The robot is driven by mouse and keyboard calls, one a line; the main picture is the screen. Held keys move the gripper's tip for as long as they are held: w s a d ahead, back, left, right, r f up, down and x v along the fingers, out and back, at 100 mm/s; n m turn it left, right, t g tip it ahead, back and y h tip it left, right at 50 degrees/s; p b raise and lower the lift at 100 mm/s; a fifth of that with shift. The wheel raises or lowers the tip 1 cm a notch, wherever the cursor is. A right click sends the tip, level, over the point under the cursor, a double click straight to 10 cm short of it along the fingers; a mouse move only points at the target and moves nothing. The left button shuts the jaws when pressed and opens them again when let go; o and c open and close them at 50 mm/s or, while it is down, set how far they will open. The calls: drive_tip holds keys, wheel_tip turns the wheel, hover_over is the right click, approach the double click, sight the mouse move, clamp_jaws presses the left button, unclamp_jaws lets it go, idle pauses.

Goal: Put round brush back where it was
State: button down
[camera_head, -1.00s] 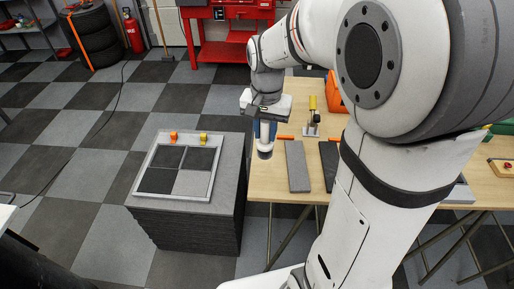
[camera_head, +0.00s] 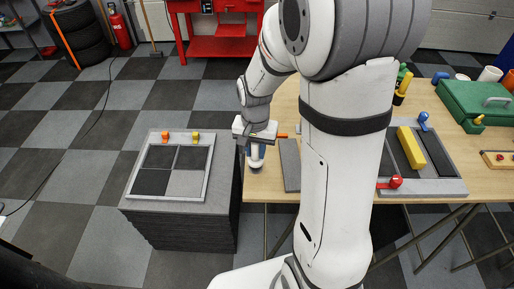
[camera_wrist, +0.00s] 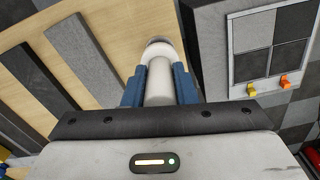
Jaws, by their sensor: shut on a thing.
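The round brush (camera_wrist: 159,80) shows in the wrist view as a pale cylinder with a wider, greyish far end. My gripper (camera_wrist: 158,88) is shut on it, with a blue finger on each side. In the head view my gripper (camera_head: 256,150) holds the brush (camera_head: 256,162) upright near the left edge of the wooden table (camera_head: 262,190). I cannot tell whether the brush's lower end touches the table. A grey plank (camera_head: 290,165) lies just right of it.
Left of the table stands a dark stack (camera_head: 185,225) topped by a framed panel of four squares (camera_head: 209,170), with orange and yellow pieces at its back edge. My arm hides the table's middle. A grey board (camera_head: 447,187) with a yellow block and a green case (camera_head: 480,105) are at right.

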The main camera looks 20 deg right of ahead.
drive_tip(key=shift+s, duration=0.1)
drive_tip(key=shift+f, duration=0.15)
drive_tip(key=c, duration=1.2)
unclamp_jaws()
drive_tip(key=shift+o, duration=0.2)
wheel_tip(320, 180, up, 12)
drive_tip(key=shift+r+b, duration=0.1)
drive_tip(key=shift+b, duration=0.2)
drive_tip(key=shift+s+r, duration=0.3)
drive_tip(key=shift+s, duration=0.05)
drive_tip(key=s+r+n+t, duration=0.1)
drive_tip(key=s+n+t, duration=0.2)
drive_tip(key=s, duration=1)
drive_tip(key=n, duration=0.2)
drive_tip(key=shift+s+d+r+n, duration=0.15)
drive_tip(key=shift+s+d+n, duration=0.15)
drive_tip(key=shift+n, duration=0.1)
